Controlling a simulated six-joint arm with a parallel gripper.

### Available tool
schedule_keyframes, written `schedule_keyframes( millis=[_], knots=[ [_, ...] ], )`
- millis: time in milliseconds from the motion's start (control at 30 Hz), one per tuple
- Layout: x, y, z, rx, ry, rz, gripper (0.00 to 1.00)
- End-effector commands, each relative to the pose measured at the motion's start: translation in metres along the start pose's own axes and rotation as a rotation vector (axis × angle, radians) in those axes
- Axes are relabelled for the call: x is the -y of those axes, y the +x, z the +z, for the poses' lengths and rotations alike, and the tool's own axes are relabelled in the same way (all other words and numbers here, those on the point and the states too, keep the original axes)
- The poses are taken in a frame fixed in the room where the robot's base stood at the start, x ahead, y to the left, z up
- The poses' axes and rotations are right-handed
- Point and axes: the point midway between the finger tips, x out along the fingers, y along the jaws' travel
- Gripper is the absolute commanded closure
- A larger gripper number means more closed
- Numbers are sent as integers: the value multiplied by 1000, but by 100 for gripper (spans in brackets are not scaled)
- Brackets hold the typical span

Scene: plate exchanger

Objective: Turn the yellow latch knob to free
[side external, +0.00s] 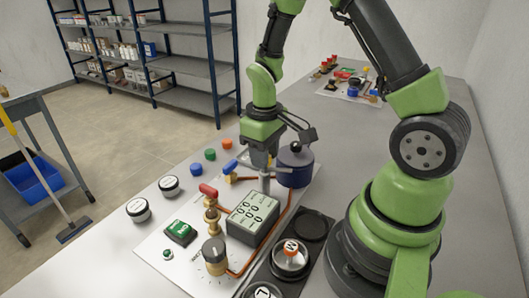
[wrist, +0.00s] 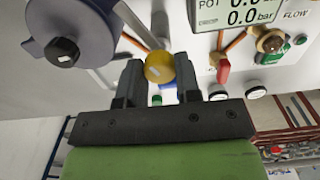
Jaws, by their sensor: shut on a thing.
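The yellow latch knob (wrist: 159,67) is a round yellow ball between the two fingers of my gripper (wrist: 158,82) in the wrist view. The fingers are shut on it, one on each side. In the side external view my gripper (side external: 264,172) points down just left of the blue pot (side external: 294,174), and the knob is hidden there. The pot has a black knob on top and also shows at the upper left of the wrist view (wrist: 68,22), with a grey bar running by it towards the yellow knob.
A display box (side external: 252,217) stands close in front of my gripper. A red-handled valve (side external: 209,194) and a blue-handled valve (side external: 230,167) are to its left. A dark tray (side external: 313,257) with round parts lies between the panel and my base. Coloured buttons line the panel's far left side.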

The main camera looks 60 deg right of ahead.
Motion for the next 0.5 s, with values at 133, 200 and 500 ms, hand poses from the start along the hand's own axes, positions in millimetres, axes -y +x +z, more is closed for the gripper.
schedule_keyframes(
  millis=[133, 200, 500],
  knots=[
    [0, -1, 0, -1, 139, 0, 92],
    [0, -1, 0, -1, 206, 0, 92],
    [0, -1, 0, -1, 476, 0, 92]
  ],
)
